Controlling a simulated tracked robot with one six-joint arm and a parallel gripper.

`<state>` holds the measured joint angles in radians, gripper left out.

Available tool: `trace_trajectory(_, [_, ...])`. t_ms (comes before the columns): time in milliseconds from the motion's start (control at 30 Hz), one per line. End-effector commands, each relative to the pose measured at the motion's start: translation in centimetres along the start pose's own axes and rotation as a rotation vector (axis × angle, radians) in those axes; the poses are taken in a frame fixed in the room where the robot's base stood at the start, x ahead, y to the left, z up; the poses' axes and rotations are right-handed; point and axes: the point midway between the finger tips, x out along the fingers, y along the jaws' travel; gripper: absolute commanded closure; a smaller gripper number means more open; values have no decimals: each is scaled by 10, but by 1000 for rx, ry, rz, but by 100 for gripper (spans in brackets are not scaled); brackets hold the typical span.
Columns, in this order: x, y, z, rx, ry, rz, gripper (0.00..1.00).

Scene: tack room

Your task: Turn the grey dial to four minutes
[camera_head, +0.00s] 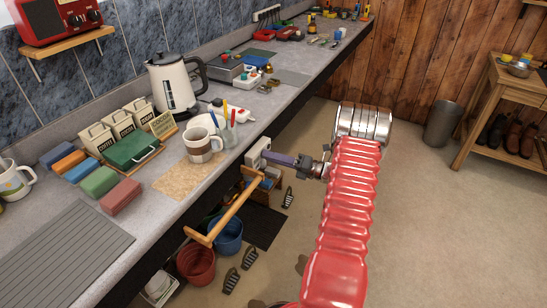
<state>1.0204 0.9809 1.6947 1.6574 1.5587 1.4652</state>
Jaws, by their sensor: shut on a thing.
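My gripper (274,158) reaches left from behind my red arm to the front edge of the worktop. Its dark grey-purple end is shut against a small pale box (256,151) at that edge. The grey dial is at the jaws and hidden by them. Its marks and pointer setting cannot be read from here.
A wooden rail (232,212) sticks out from the worktop front just below and left of my gripper. A mug (202,147), a kettle (177,85) and a cup of pens (228,133) stand on the worktop (90,218) nearby. Buckets and sandals lie below. The floor (440,220) at right is clear.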

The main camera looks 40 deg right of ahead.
Motion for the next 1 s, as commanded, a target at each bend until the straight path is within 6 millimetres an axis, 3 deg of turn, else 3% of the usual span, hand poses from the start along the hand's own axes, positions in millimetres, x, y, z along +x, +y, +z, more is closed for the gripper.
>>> trace_trajectory(600, [-1, -4, 0, 569, -60, 43, 98])
trace_trajectory(1000, [-1, -3, -1, 789, -81, 64, 98])
